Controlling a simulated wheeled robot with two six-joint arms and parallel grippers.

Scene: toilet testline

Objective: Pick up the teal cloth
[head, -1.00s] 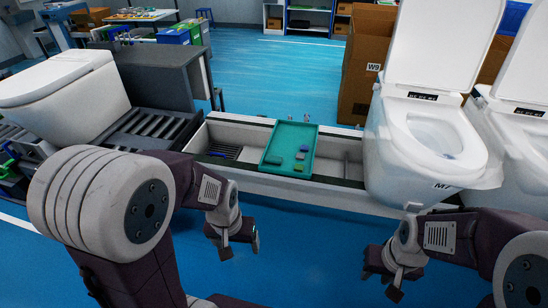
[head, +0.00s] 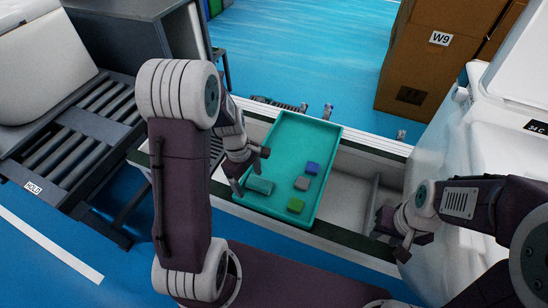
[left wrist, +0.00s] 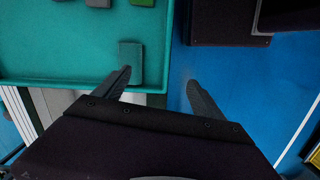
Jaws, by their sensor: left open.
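The teal cloth (head: 260,186) is a small folded block lying in the teal tray (head: 327,150), near its left edge. In the left wrist view the cloth (left wrist: 130,62) lies at the tray's edge, by the tip of the left-hand finger. My left gripper (head: 252,172) is open and empty above the tray's left side, close to the cloth. In the left wrist view the gap between its fingers (left wrist: 158,78) is to the right of the cloth, over the tray edge and blue floor. My right gripper (head: 392,237) has its fingers apart, right of the tray, with nothing visible between them.
A blue block (head: 312,167), a grey block (head: 301,184) and a green block (head: 295,204) lie in the tray beside the cloth. A white toilet (head: 450,135) stands at the right. A cardboard box (head: 430,75) is behind. A roller conveyor (head: 75,130) is at the left.

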